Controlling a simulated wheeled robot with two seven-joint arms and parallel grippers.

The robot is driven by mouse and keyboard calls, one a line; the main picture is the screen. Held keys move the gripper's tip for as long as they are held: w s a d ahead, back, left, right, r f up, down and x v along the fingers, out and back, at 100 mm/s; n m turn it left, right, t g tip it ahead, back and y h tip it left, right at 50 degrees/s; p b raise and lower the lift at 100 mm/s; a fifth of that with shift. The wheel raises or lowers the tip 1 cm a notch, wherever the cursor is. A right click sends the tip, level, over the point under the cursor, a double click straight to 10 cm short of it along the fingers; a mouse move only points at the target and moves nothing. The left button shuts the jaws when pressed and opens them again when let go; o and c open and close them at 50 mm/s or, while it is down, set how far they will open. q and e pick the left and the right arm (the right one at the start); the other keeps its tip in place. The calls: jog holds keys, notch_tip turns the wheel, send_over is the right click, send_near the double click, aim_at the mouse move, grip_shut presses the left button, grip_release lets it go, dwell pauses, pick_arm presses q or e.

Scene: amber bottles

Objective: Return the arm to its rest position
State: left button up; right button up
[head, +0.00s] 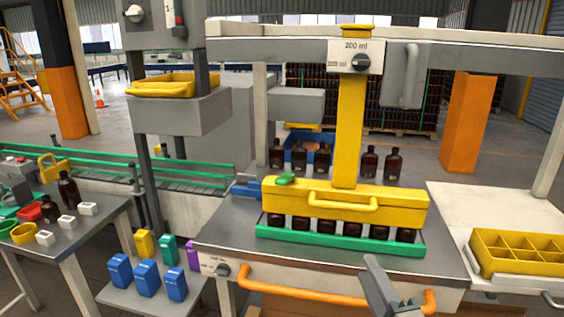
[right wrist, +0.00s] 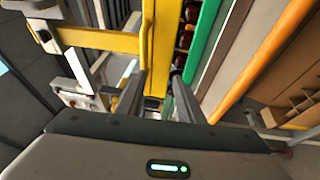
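My right gripper (head: 380,284) shows at the bottom of the head view, in front of the orange rail (head: 300,283) of the machine table. In the right wrist view its two fingers (right wrist: 158,90) stand apart with nothing seen between them, so it is open. Beyond them lie the yellow machine head (right wrist: 152,60) and the green tray (right wrist: 205,35) with bottles. In the head view, several amber bottles stand in the green tray (head: 340,246) under the yellow head (head: 345,204). My left gripper is not in the head view.
A yellow divided crate (head: 515,270) stands at the right. Blue, yellow, green and purple boxes (head: 148,279) stand on a low shelf at the lower left. A side table at the left holds bottles (head: 69,190), small white items and bowls. Several bottles (head: 321,162) stand behind the yellow head.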

jog(key=s+d+f+m+g+h, duration=0.15)
jog(key=s+f+m+g, duration=0.3)
jog(key=f, duration=0.55)
jog(key=s+d+f+m+g+h, duration=0.1)
jog(key=s+d+f+m+g, duration=0.25)
jog(key=f, duration=0.65)
jog(key=s+a+f+m+g+y, duration=0.15)
jog(key=s+f+m+g, duration=0.25)
jog(key=s+f, duration=0.45)
jog(key=s+a+f+m+g, duration=0.25)
jog(key=s+f+m, duration=0.25)
jog(key=s, duration=0.7)
notch_tip(320, 180, down, 29)
jog(key=s+g, duration=0.2)
jog(key=g, duration=0.1)
jog(key=s+d+f, duration=0.2)
jog(key=s+f, duration=0.6)
jog(key=s+d+f, duration=0.1)
jog(key=s+f, duration=0.8)
jog(key=shift+s+d+n+g+h, duration=0.15)
jog(key=shift+d+n+g+h, duration=0.15)
jog(key=shift+d+g, duration=0.05)
